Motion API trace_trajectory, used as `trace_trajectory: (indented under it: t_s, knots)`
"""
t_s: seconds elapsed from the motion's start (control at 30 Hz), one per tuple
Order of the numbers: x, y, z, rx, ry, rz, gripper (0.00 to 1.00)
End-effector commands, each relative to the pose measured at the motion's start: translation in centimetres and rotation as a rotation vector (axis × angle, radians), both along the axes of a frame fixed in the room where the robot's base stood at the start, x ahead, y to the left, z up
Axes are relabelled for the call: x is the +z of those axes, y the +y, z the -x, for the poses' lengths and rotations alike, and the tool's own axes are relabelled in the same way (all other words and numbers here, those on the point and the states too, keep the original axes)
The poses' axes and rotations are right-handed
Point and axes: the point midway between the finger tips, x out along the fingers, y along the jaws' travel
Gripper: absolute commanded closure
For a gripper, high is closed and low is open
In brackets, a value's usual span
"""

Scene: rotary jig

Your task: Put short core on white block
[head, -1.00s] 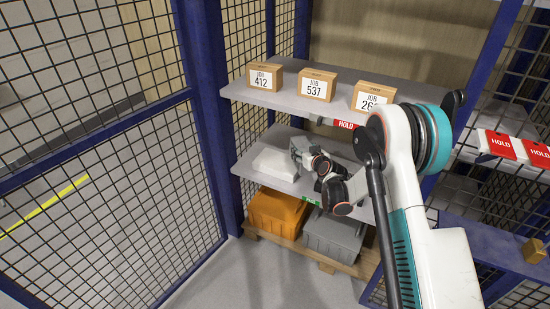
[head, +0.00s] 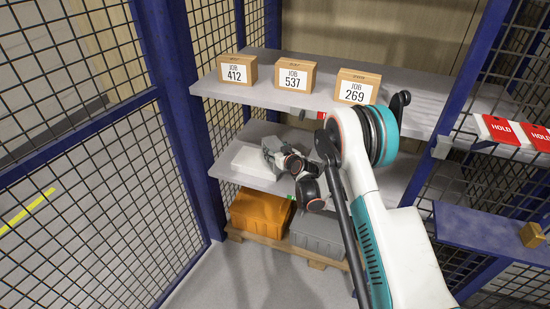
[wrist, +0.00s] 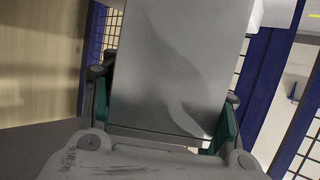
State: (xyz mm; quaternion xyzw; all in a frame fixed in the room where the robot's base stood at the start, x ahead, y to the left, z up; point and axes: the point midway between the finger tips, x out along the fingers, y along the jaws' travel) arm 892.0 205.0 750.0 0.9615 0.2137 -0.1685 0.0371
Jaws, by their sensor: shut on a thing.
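A plain grey block, taken as the short core (wrist: 178,65), fills the middle of the wrist view. My gripper (wrist: 166,112) is shut on it, with a teal-padded finger on each side. In the head view, the white block (head: 248,160) lies on the left part of the middle shelf. My gripper (head: 274,150) is at the white block's right end and covers part of it. The held core shows there only as a small grey patch. I cannot tell whether the core touches the white block.
Cartons marked 412 (head: 237,70), 537 (head: 295,76) and 269 (head: 357,87) stand on the upper shelf (head: 320,104) above my gripper. An orange bin (head: 260,212) and a grey bin (head: 318,234) sit below. Mesh fencing (head: 90,190) closes the left side.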

Motion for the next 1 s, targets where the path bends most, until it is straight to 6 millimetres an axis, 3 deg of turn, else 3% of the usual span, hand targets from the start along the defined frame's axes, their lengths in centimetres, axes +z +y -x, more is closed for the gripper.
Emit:
trace_trajectory:
  t_s: [0.2, 0.57, 0.6, 0.63, 0.67, 1.0]
  knots:
    - [-2.7, 0.0, 0.0, -0.001, -0.001, 0.000, 0.96]
    - [-2.9, 0.0, 0.0, -0.001, -0.001, 0.000, 0.96]
    - [-2.9, 0.0, 0.0, 0.000, 0.000, 0.000, 0.36]
    - [-2.9, 0.0, 0.0, 0.000, 0.000, 0.000, 0.30]
    - [-2.9, 0.0, 0.0, 0.000, 0.000, 0.000, 0.25]
    - [-2.8, 0.0, 0.0, 0.000, 0.000, 0.000, 0.25]
